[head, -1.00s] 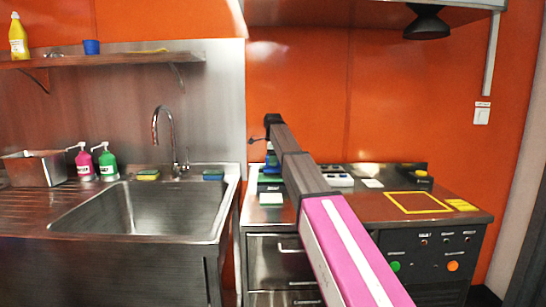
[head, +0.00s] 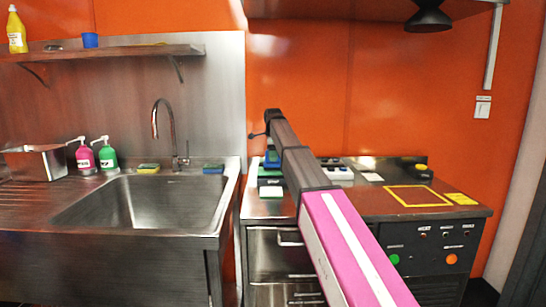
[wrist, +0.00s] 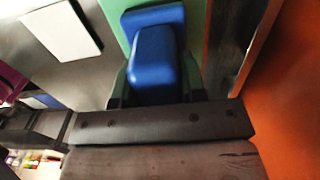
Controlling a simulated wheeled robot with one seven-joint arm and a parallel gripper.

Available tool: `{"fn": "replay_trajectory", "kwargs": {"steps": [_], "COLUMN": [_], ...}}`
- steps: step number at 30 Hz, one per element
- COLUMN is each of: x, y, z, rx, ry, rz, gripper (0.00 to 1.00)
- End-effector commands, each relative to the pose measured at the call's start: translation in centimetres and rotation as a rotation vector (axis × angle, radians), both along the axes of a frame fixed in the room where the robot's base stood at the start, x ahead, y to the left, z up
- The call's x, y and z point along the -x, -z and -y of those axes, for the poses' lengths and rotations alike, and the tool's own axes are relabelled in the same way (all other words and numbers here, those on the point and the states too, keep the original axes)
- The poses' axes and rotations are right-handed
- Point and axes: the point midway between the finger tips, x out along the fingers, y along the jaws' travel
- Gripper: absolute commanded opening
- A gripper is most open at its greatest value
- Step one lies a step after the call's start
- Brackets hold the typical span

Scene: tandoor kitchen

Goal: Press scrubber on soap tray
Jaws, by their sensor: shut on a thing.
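A blue scrubber (wrist: 155,55) sits between the fingers of my gripper (wrist: 155,92), which is shut on it. A green tray surface (wrist: 195,14), likely the soap tray, lies just beyond and under the scrubber in the wrist view. In the head view the blue scrubber (head: 271,159) shows at the left edge of my arm, above the green tray (head: 269,181). My arm hides much of both there. I cannot tell whether the scrubber touches the tray.
A sink (head: 140,205) is to the left. An orange wall (wrist: 290,90) is close on the wrist view's right.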

Motion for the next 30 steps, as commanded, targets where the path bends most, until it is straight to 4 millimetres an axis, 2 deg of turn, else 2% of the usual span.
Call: {"fn": "replay_trajectory", "kwargs": {"steps": [30], "x": [0.00], "y": [1.04], "z": [0.00], "rx": [0.000], "ry": [0.000], "rz": [0.000], "gripper": [0.19]}}
